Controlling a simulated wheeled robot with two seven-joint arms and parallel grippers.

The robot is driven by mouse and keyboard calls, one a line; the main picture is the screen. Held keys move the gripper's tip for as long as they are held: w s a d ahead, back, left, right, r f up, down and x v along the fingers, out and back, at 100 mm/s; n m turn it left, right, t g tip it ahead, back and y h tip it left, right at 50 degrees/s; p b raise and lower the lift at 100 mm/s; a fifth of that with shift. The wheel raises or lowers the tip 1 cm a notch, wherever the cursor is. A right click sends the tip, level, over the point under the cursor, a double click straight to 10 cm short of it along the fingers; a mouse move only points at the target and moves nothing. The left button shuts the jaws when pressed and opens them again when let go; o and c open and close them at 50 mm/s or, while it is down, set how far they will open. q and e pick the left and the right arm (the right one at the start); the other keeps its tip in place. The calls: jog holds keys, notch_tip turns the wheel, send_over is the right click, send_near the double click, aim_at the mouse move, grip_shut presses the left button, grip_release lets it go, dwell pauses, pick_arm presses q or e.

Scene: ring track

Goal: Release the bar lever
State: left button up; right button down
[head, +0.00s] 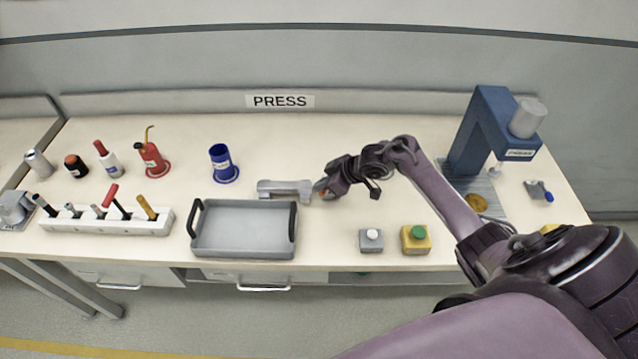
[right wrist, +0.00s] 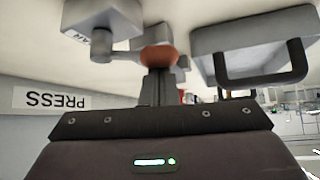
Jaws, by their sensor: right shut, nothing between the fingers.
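The bar lever (head: 284,189) is a light grey bar-shaped device on the bench, right behind the grey tray. In the right wrist view it shows as a grey block with a lettered label (right wrist: 98,22), a grey arm and an orange-brown knob (right wrist: 158,56). My right gripper (head: 322,191) is at the right end of the device, by the knob. Its fingers (right wrist: 157,85) are closed together, with nothing between them, and point at the knob. I cannot tell whether the fingertips touch it. My left gripper is in neither view.
A grey tray (head: 243,252) with black handles stands in front of the lever. A grey button box (head: 371,241) and a yellow button box (head: 415,240) are at the front edge. A blue press (head: 480,130) stands at right. Bottles and a tool rack (head: 95,226) are at left.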

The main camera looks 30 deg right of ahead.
jog(key=shift+s+d+f+n+g+y, duration=0.1)
jog(key=shift+s+d+n+g+y, duration=0.25)
jog(key=shift+n, duration=0.45)
jog(key=shift+s+d, duration=0.25)
jog(key=shift+s, duration=0.15)
jog(key=shift+s+d, duration=0.1)
jog(key=shift+d, duration=0.05)
